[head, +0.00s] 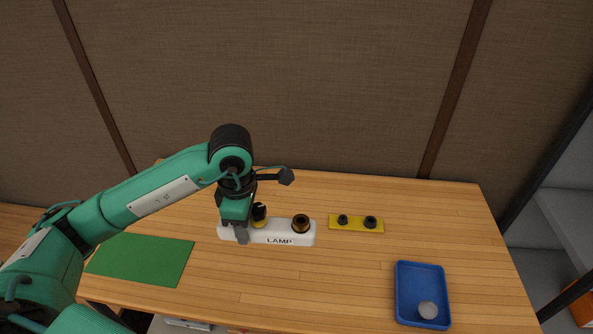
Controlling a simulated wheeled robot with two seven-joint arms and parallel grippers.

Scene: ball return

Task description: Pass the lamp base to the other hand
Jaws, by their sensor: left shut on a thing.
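The lamp base (290,239) is a white bar with the word LAMP on its front, near the middle of the table. The fingers hide part of that end. I cannot tell whether the base touches the table. My right gripper is not in view.
A yellow plate (356,228) with two dark round parts lies right of the base. A blue tray (400,296) holding a grey ball (428,310) is at front right. A green mat (140,259) lies at left. The wooden table (330,280) is clear at front centre.

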